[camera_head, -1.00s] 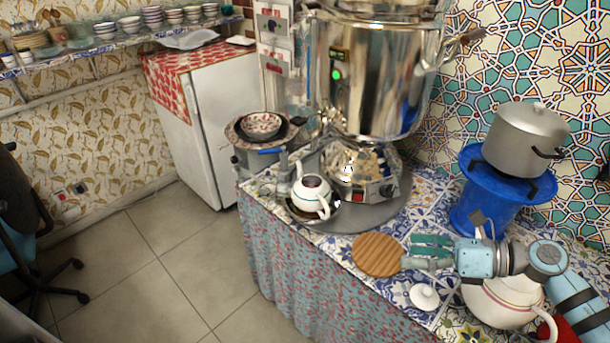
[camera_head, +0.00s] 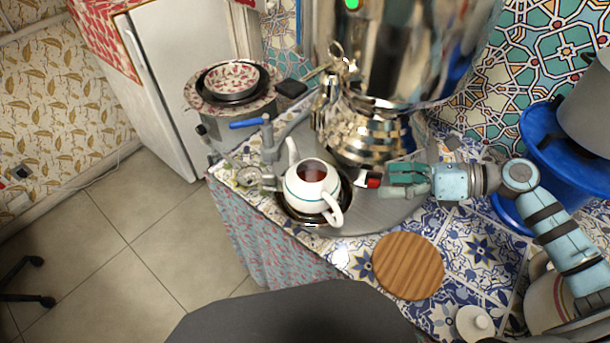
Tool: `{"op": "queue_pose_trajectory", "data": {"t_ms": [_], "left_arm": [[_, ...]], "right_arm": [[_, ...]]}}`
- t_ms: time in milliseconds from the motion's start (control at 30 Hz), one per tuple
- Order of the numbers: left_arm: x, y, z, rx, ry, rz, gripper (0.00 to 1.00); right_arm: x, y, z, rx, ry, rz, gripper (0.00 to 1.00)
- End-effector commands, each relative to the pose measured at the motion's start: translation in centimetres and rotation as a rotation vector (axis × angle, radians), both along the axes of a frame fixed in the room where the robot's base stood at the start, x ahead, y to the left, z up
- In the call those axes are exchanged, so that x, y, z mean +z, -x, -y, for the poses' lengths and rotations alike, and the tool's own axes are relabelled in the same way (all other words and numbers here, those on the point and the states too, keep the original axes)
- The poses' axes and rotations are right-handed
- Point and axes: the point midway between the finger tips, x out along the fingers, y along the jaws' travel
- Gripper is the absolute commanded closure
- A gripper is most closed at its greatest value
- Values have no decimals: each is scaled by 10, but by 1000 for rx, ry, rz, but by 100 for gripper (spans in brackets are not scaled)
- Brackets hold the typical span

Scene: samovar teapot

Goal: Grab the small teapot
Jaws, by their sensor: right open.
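The small white teapot (camera_head: 303,192) stands upright on a dark round tray (camera_head: 295,215) at the counter's front edge. Its lid is off and reddish-brown tea shows inside. Its spout points up and to the left, its handle to the lower right. My right gripper (camera_head: 392,179) is to the right of the teapot, open and empty, with its fingers pointing left towards it. A gap lies between the fingertips and the teapot. My left gripper is not in view.
The metal samovar (camera_head: 370,130) stands just behind the teapot. A round wooden board (camera_head: 408,266) lies in front of my right arm. A white lid (camera_head: 474,322) and a larger teapot (camera_head: 548,300) are at the lower right. A blue stand (camera_head: 565,150) is at the right.

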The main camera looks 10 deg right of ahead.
Motion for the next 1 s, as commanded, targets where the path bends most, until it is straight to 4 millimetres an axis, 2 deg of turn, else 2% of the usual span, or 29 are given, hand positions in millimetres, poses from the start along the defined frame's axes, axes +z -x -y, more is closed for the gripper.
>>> {"op": "queue_pose_trajectory", "data": {"t_ms": [133, 333, 567, 733, 833, 1000], "left_arm": [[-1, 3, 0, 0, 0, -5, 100], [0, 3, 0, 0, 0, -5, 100], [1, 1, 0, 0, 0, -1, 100], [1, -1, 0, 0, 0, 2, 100], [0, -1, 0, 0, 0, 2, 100], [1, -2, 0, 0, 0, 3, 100]], "right_arm": [[-6, -9, -19, 1, -7, 4, 0], [-21, -30, -62, 0, -7, 2, 0], [-30, -40, -84, -2, -4, 0, 0], [-38, -54, -113, -2, -6, 1, 0], [-43, -59, -122, -3, -2, 0, 0], [-43, -59, -122, -2, 0, 0, 0]]}}
